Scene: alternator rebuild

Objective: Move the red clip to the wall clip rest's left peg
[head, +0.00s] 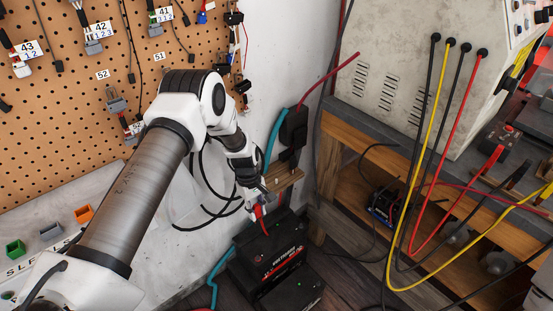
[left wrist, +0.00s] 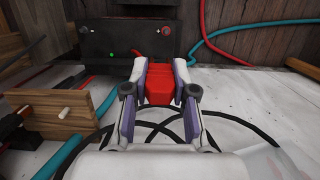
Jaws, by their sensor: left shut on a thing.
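My left gripper (head: 257,208) is shut on the red clip (head: 261,222) and holds it in the air close to the white wall. In the left wrist view the red clip (left wrist: 159,84) sits between the two fingertips (left wrist: 160,72). The wooden wall clip rest (head: 285,181) is just right of and above the gripper in the head view. In the left wrist view the rest (left wrist: 80,122) is at the left, apart from the clip, and a pale bare peg (left wrist: 65,113) sticks out of it. My right gripper is not in view.
A black battery (head: 270,262) stands on the floor below the gripper. A dark clip-like object (left wrist: 12,128) is at the rest's far end. Black cables loop along the wall, and a teal cable (head: 275,145) runs nearby. A wooden bench (head: 345,140) stands at the right.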

